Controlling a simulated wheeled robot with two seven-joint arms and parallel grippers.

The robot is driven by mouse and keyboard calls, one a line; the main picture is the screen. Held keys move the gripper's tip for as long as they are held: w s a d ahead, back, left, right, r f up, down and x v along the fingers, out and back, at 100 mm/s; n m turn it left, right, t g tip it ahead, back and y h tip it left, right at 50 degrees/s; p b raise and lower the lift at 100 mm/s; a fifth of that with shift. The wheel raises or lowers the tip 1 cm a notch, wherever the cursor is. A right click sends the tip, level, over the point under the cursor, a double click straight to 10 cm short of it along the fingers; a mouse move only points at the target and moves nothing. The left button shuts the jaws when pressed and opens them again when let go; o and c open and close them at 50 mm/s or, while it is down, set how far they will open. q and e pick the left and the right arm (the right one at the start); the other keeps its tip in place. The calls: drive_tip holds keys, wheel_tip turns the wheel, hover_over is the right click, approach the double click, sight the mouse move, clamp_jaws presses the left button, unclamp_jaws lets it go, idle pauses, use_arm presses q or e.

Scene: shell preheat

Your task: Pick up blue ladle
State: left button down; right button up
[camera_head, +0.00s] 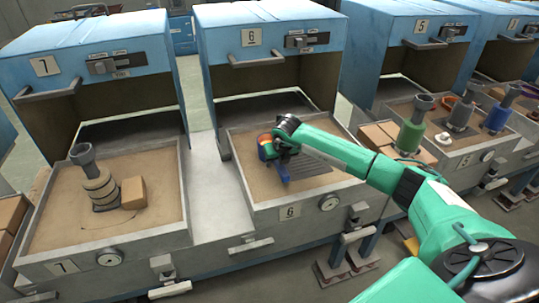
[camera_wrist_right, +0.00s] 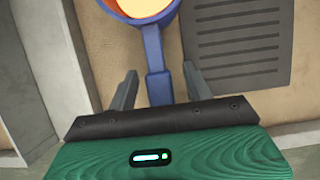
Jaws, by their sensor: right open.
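The blue ladle (camera_wrist_right: 153,55) lies in the sand bed of station 6, with a glowing orange-yellow fill in its bowl at the top of the right wrist view. Its blue handle points toward my right gripper (camera_wrist_right: 159,76). The gripper is open, with one finger on each side of the handle and a visible gap to it on both sides. In the head view the ladle (camera_head: 284,171) is partly hidden by my right wrist, which is over it. My left gripper is in neither view.
A grey slotted plate (camera_wrist_right: 237,45) lies right of the ladle. The station 6 tray (camera_head: 235,195) has raised rims, and its blue hood (camera_head: 265,40) stands behind.

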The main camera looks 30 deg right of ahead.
drive_tip(key=shift+x, duration=1.4)
drive_tip(key=shift+r, duration=0.1)
clamp_jaws()
